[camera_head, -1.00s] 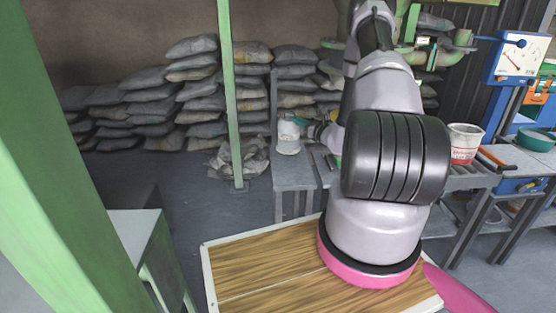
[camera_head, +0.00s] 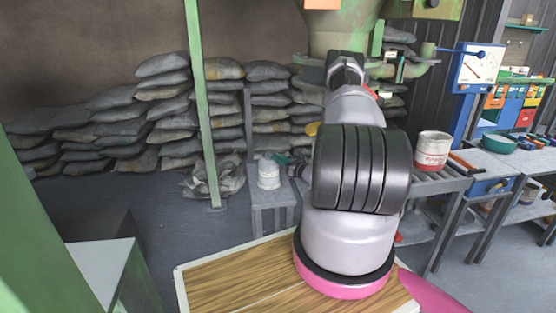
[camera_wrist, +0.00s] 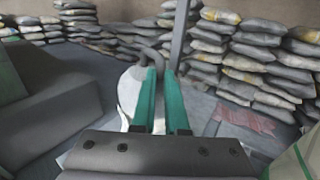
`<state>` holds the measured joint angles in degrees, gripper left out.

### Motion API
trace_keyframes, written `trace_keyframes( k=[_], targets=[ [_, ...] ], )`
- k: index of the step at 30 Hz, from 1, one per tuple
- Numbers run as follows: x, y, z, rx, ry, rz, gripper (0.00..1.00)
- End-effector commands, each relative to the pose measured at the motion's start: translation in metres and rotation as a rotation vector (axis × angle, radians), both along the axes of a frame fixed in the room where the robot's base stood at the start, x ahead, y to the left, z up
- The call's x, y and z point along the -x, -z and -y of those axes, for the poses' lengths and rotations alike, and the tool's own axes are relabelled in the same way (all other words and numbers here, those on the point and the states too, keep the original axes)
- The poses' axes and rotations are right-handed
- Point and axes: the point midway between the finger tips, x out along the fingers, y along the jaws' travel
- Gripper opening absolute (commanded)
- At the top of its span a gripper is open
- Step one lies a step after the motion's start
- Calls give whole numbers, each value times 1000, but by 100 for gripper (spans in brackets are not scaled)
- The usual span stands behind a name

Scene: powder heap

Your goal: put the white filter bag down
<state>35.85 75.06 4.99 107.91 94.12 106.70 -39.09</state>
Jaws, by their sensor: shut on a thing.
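The white filter bag (camera_head: 268,174) shows in the head view as a small white upright shape at the grey stand (camera_head: 272,197). Its lower end overlaps the stand's top; I cannot tell whether it touches. My gripper (camera_head: 283,159) is at the bag's upper right, its teal fingers shut on the bag's top. In the wrist view the two teal fingers (camera_wrist: 161,92) are close together, with the white bag (camera_wrist: 127,92) partly hidden behind and left of them. A grey curved piece shows at the fingertips.
Stacked grey sacks (camera_head: 160,110) line the back wall. A green post (camera_head: 204,110) stands left of the stand. A red and white bucket (camera_head: 432,151) sits on the roller bench to the right. A wooden-topped table (camera_head: 235,285) is in front. Open floor lies at left.

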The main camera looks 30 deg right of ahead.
Motion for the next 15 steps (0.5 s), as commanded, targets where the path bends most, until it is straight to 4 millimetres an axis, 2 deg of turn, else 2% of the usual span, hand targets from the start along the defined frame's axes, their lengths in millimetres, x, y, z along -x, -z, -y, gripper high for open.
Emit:
trace_keyframes(
  k=[10,12,13,15],
  targets=[
    [0,4,0,0,0,0,0],
    [0,4,0,0,0,0,30],
    [0,4,0,1,0,0,41],
    [0,3,0,1,0,0,41]
  ],
)
